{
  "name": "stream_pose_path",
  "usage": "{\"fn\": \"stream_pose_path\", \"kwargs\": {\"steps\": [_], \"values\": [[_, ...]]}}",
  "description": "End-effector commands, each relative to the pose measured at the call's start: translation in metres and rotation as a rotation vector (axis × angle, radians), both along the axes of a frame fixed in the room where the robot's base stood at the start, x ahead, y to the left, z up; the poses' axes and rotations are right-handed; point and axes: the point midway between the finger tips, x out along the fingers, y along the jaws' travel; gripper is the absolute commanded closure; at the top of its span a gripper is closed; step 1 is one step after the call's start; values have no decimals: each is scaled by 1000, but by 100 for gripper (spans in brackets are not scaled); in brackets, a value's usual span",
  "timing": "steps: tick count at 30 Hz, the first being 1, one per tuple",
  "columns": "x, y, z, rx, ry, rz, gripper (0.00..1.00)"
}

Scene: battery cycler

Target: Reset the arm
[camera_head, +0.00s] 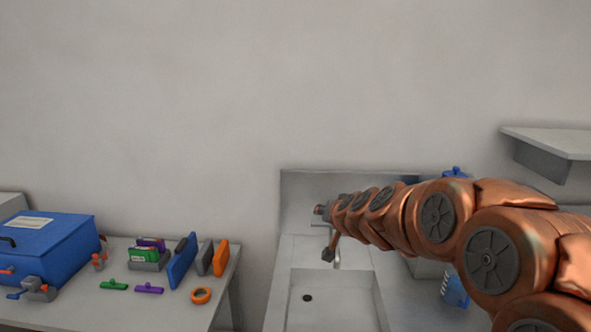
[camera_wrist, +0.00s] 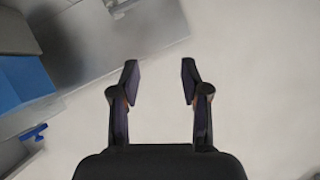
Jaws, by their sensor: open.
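My copper-coloured arm reaches in from the right in the head view, stretched out to the left above the sink (camera_head: 330,290). Its far end is small there, and the fingers cannot be made out. In the wrist view my gripper (camera_wrist: 160,82) is open, with its two dark fingers apart and nothing between them. A pale plain surface lies behind the fingers. A grey surface and blue shapes are at the left of that view.
A table (camera_head: 120,315) at left holds a blue box (camera_head: 50,245), upright blue (camera_head: 182,262) and orange (camera_head: 221,258) pieces, green (camera_head: 113,286) and purple (camera_head: 149,289) clips and an orange ring (camera_head: 201,296). A faucet (camera_head: 334,245) stands below my arm. A shelf (camera_head: 550,142) is at right.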

Motion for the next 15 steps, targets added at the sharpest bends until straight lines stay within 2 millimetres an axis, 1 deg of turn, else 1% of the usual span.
{"fn": "stream_pose_path", "kwargs": {"steps": [1,4,5,6,8,9,11,12,14,15], "values": [[-20,6,-1,-6,34,45,54],[-64,19,-15,-25,131,136,54],[-77,20,-18,-32,159,158,54],[-96,23,-23,-41,200,189,54],[-125,24,-34,-59,266,230,54],[-144,23,-41,-69,311,251,54],[-175,21,-51,-91,380,283,54],[-196,18,-59,-105,431,300,54],[-228,11,-69,-130,505,320,54],[-250,5,-76,-147,556,329,54]]}}
